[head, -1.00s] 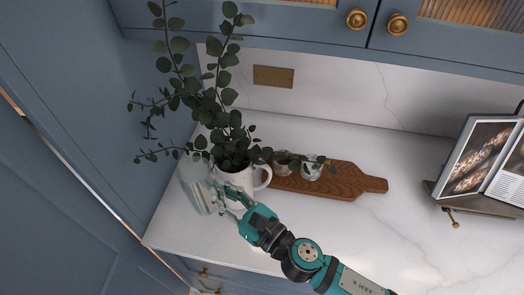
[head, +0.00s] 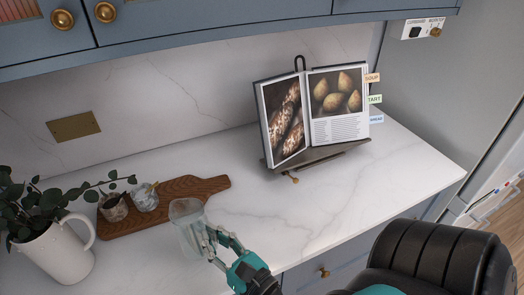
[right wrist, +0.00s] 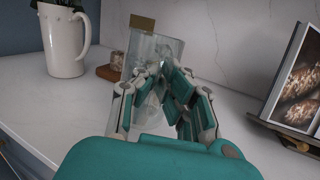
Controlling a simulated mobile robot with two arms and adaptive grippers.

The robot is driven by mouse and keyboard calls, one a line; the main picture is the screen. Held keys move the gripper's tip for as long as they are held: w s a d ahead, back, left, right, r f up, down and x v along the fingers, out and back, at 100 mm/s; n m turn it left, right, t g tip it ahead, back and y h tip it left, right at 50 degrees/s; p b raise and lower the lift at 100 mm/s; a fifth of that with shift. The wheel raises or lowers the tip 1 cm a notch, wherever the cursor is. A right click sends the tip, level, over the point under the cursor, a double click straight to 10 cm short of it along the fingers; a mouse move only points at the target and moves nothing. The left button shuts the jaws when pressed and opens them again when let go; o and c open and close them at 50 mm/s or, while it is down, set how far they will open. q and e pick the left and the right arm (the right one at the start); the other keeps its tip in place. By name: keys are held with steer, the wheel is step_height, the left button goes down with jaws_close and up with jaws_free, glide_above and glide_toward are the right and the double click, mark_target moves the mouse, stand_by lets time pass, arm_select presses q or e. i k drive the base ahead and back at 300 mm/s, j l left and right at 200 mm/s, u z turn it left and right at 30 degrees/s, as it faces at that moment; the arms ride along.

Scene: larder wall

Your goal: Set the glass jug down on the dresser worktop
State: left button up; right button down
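The clear glass jug (head: 187,212) is held in my right gripper (head: 213,240), in front of the wooden board and over the front part of the worktop. In the right wrist view the jug (right wrist: 146,62) stands roughly upright, with the fingers (right wrist: 160,85) closed about its near side. Whether its base touches the worktop cannot be told. The white marble dresser worktop (head: 270,218) runs from the left edge to the grey panel at right. My left gripper is not in view.
A white pitcher (head: 58,252) with leafy stems stands at left. The wooden board (head: 190,190) with two small jars (head: 144,197) lies behind the jug. A cookbook (head: 338,105) rests on a stand (head: 322,156) at back right. The worktop between jug and stand is clear.

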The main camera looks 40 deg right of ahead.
mark_target(318, 216)
steer(key=i+j+z, duration=0.15)
steer(key=j, duration=0.15)
steer(key=i+j+z, duration=0.15)
steer(key=j, duration=0.15)
steer(key=z, duration=1.55)
